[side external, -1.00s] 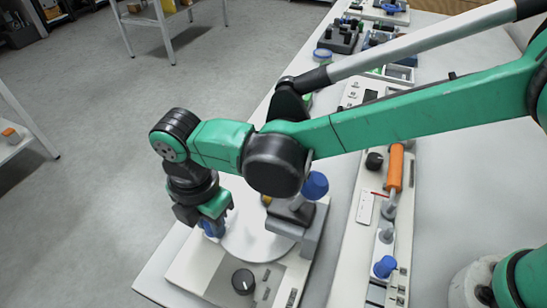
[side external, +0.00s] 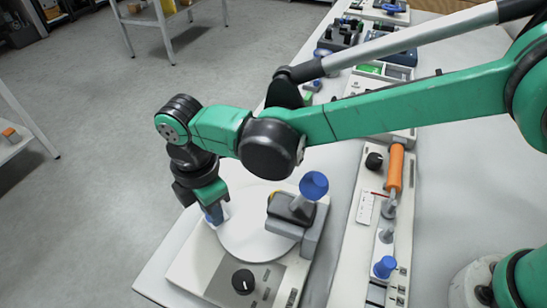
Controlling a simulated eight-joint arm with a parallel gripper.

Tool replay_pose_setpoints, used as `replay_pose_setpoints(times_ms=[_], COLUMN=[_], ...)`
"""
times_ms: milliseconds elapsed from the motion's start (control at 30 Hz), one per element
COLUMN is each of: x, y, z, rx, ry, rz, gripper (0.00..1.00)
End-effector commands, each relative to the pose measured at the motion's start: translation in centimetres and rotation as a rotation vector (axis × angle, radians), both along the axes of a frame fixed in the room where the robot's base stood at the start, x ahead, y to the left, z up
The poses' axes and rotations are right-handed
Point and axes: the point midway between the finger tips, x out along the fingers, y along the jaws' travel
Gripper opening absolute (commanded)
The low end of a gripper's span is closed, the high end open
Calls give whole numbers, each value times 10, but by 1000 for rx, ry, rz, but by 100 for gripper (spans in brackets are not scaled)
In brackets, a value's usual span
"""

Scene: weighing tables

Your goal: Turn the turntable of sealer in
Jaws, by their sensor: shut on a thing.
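The sealer (side external: 205,268) is a pale box near the front end of the table. Its round white turntable (side external: 250,240) lies flat on top. A grey sealing head with a blue knob (side external: 313,185) stands at the turntable's right side. My gripper (side external: 214,215) points down at the turntable's left edge. It is shut on a small blue-and-white piece (side external: 221,217) at that edge; the fingers hide part of it. A black dial (side external: 243,281) is on the sealer's front panel.
A long pale device (side external: 350,230) with an orange handle (side external: 395,166) and a blue knob (side external: 384,267) stands to the right. Several small devices sit farther back on the table. The table's left edge is close beside my gripper.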

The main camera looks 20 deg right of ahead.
Motion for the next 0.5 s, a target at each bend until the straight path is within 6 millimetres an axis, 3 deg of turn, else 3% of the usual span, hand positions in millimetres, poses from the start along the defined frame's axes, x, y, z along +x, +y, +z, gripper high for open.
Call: replay_pose_setpoints(times_ms=[500], x=[16], y=[-11], z=[0], rx=[-3], ry=[1], rz=[-260], gripper=[0])
